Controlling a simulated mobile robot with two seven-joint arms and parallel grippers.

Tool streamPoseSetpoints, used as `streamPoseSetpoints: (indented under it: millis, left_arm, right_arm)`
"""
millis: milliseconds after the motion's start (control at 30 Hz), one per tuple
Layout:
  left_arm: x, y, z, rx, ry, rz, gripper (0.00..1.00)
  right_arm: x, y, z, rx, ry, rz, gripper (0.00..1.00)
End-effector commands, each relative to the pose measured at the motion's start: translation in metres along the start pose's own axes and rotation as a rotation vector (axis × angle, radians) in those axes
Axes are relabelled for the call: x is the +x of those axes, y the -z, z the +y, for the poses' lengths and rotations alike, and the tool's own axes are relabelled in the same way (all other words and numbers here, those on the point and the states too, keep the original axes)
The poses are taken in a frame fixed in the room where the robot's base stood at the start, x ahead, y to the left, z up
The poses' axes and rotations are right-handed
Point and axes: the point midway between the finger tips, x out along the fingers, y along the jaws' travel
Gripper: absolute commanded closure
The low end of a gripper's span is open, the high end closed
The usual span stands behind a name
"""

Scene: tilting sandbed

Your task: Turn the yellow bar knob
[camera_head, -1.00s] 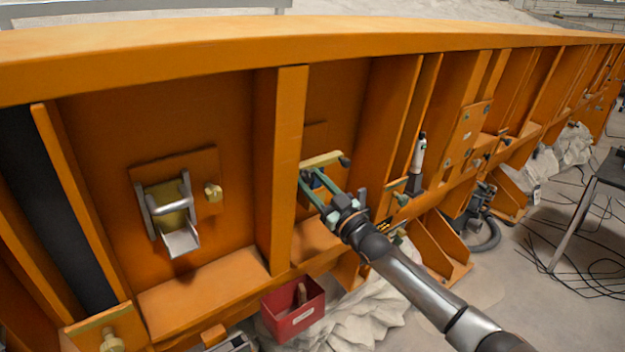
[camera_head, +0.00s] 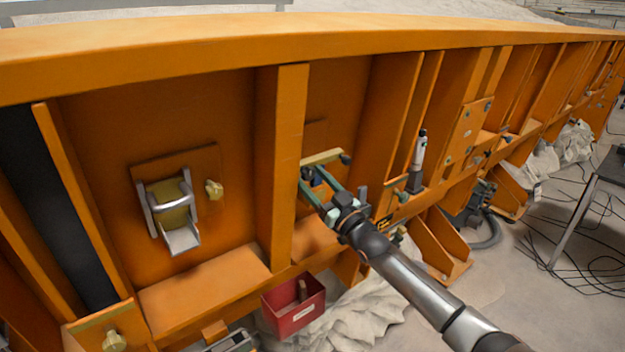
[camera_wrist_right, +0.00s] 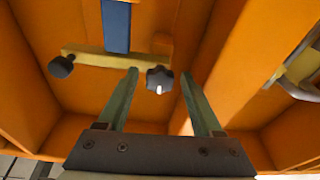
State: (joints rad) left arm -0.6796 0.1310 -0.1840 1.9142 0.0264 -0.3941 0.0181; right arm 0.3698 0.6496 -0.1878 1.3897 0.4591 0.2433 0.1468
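The yellow bar (camera_head: 322,158) is fixed in the orange bay right of the upright post. In the right wrist view, the yellow bar (camera_wrist_right: 100,58) has a dark knob at each end. One dark knob (camera_wrist_right: 160,79), with a white mark, lies between and just beyond my right fingertips. The other dark knob (camera_wrist_right: 62,66) is off to the left; it also shows in the head view (camera_head: 345,159). My right gripper (camera_head: 311,174) is open, its green fingers reaching to the bar's left end. Contact cannot be told. My left gripper is not in view.
A silver latch (camera_head: 172,212) and a small yellow knob (camera_head: 214,190) are on the panel to the left. An orange post (camera_head: 285,170) stands close beside my gripper. A red bin (camera_head: 293,310) is below.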

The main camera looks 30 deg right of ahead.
Motion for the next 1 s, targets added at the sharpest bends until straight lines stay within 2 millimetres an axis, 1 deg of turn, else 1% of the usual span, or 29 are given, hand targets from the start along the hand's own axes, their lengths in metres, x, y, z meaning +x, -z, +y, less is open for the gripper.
streamPoseSetpoints:
  millis: [267,367,433,567,800,1000]
  left_arm:
    - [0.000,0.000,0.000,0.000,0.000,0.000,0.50]
    - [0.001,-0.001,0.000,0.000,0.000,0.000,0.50]
    - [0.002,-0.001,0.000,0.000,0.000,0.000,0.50]
    - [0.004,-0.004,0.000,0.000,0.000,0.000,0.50]
    - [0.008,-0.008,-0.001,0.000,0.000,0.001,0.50]
    - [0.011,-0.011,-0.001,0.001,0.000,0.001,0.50]
  right_arm:
    - [-0.001,0.000,0.000,-0.001,0.000,0.000,0.30]
    - [-0.005,-0.001,0.000,0.000,0.001,0.000,0.30]
    - [-0.012,-0.002,0.000,0.000,0.000,-0.001,0.30]
    - [-0.030,-0.002,0.000,-0.001,0.001,-0.002,0.30]
    - [-0.070,-0.003,-0.001,0.000,0.001,-0.003,0.30]
    - [-0.101,-0.002,0.000,-0.001,0.001,-0.003,0.30]
